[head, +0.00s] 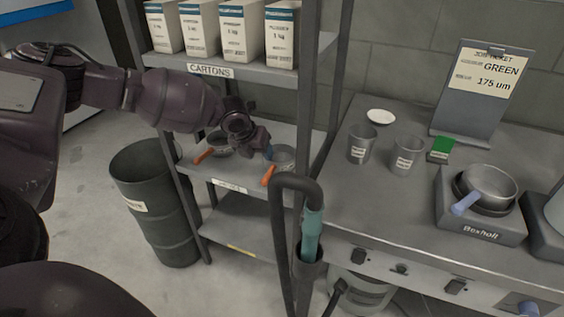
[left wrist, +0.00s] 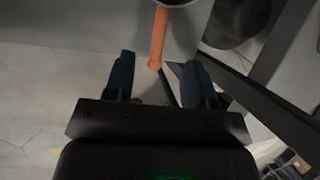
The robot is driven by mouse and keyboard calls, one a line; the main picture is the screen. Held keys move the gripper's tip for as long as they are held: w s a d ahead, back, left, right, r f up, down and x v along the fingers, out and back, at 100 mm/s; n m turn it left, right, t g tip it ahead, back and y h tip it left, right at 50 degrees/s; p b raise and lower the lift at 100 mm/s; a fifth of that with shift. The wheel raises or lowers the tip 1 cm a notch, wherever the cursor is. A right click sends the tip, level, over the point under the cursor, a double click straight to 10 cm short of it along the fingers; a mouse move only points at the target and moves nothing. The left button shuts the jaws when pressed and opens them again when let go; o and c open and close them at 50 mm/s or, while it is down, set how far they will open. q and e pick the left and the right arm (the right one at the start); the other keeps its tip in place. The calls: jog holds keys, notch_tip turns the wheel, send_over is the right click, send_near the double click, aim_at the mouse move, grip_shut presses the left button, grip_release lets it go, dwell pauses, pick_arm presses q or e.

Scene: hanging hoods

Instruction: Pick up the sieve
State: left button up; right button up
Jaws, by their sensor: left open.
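A sieve with an orange handle (head: 204,156) sits on the left of the middle shelf; my gripper partly hides it. A second sieve (head: 284,155) with an orange handle (head: 268,175) sits to its right. My left gripper (head: 264,147) is open above this shelf, close to both sieves. In the left wrist view, an orange handle (left wrist: 158,38) points toward the gap between the open fingers (left wrist: 158,64), its end near the fingertips; I cannot tell which sieve it belongs to.
Cartons (head: 240,32) fill the upper shelf above my arm. A dark drum (head: 150,215) stands left of the rack. The bench holds two grey cups (head: 362,144) and a ticket (head: 487,75) reading GREEN, 175 um.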

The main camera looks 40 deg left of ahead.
aim_at(270, 170)
pick_arm(q)
jog(key=b+x, duration=0.1)
jog(key=x, duration=0.5)
jog(key=b+x, duration=0.1)
jog(key=x, duration=0.3)
jog(key=shift+s+d+f+b, duration=0.15)
jog(key=shift+s+d+b, duration=0.05)
jog(key=shift+s+b, duration=0.15)
jog(key=shift+w+f, duration=0.2)
jog(key=shift+f, duration=0.05)
jog(key=shift+r, duration=0.2)
jog(key=shift+c, duration=0.2)
grip_shut()
